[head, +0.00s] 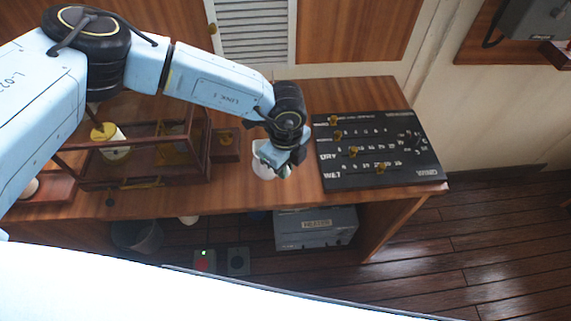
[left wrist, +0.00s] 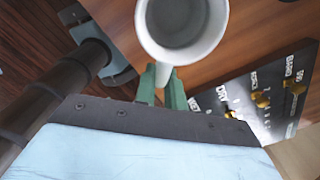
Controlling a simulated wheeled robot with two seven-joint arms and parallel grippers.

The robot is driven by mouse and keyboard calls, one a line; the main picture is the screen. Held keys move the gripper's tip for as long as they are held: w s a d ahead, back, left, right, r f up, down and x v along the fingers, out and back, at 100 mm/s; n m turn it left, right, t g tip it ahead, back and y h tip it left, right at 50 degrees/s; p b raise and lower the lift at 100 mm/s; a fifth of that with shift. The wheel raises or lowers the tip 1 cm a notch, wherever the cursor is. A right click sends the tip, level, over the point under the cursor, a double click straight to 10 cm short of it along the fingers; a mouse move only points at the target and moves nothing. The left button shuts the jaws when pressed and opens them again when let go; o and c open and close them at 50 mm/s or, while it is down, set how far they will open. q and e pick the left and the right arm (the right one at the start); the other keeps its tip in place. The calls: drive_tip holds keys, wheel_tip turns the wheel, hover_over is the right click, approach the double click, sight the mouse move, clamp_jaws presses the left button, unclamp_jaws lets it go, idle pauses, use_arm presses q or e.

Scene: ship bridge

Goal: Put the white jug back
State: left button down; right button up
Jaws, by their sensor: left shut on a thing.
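The white jug (head: 261,167) is near the middle of the wooden table, mostly covered by my left gripper in the head view. In the left wrist view the jug (left wrist: 150,42) shows its round open rim from above, and its inside looks empty. My left gripper (head: 277,160) is shut on the jug at its near side, where the handle appears to be. Its green fingers (left wrist: 163,85) show on both sides of that part. I cannot tell whether the jug's base touches the table. My right gripper is not in view.
A black board (head: 425,165) with brass pegs lies right of the jug. A wooden-framed case (head: 195,165) with a cream cylinder (head: 115,150) stands left. The wooden table (head: 240,200) has clear front space. A grey box (head: 316,235) sits below.

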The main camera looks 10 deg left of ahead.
use_arm(q)
drive_tip(key=shift+f, duration=0.15)
drive_tip(key=c, duration=1.5)
unclamp_jaws()
wheel_tip(320, 180, up, 12)
drive_tip(key=shift+r+b, duration=0.2)
drive_tip(key=shift+b, duration=0.25)
